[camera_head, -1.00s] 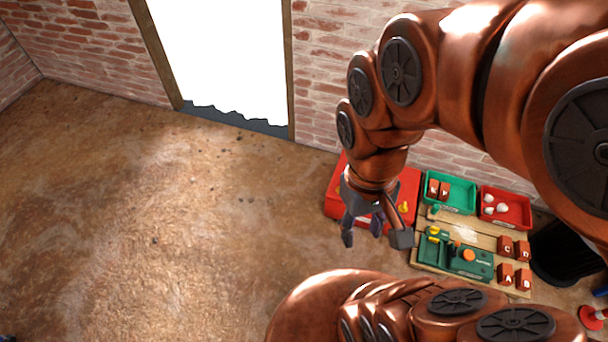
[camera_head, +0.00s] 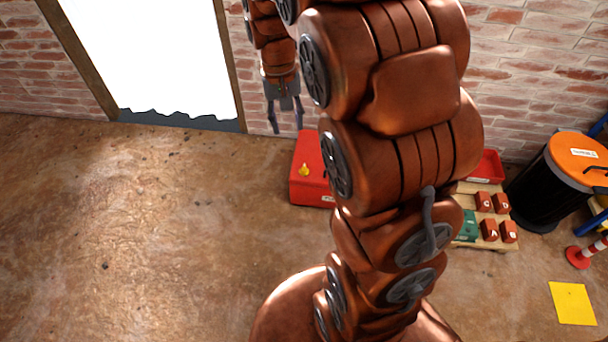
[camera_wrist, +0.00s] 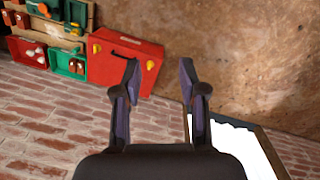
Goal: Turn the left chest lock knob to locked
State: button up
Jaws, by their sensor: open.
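The red chest (camera_head: 307,186) stands on the floor near the brick wall, its right part hidden behind my arm. A yellow knob (camera_head: 304,170) shows on its left part. In the wrist view the picture is turned over, and the chest (camera_wrist: 118,72) lies left of centre with a yellow knob (camera_wrist: 150,65) at its right end and another yellow knob (camera_wrist: 97,48) at its left. My gripper (camera_head: 285,120) is open and empty, fingers pointing down, raised up and to the left of the chest in the picture. Its two fingers (camera_wrist: 159,76) are spread apart, touching nothing.
A board with dark red blocks (camera_head: 486,212) and a red tray (camera_head: 488,167) lie right of my arm. A black bin with an orange lid (camera_head: 580,150), a cone (camera_head: 577,258) and a yellow floor sheet (camera_head: 572,303) are further right. The left floor is clear.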

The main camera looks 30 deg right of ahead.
jog(key=w+d+f+m+b, duration=0.1)
jog(key=w+d+f+b, duration=0.3)
jog(key=f, duration=0.3)
jog(key=w+d+f+b, duration=0.3)
jog(key=w+f, duration=0.2)
jog(key=f, duration=0.2)
jog(key=w+d+f+m+b, duration=0.1)
jog(key=w+d+f+b, duration=0.3)
jog(key=f, duration=0.4)
jog(key=m+t+b, duration=0.1)
jog(key=m+b, duration=0.1)
jog(key=b, duration=0.9)
send_over(304, 167)
notch_tip(304, 167, down, 24)
jog(key=shift+s+a+r, duration=0.1)
jog(key=shift+f, duration=0.45)
notch_tip(304, 167, down, 7)
jog(key=b, duration=0.2)
jog(key=shift+f+b, duration=0.15)
jog(key=shift+b, duration=0.25)
grip_shut()
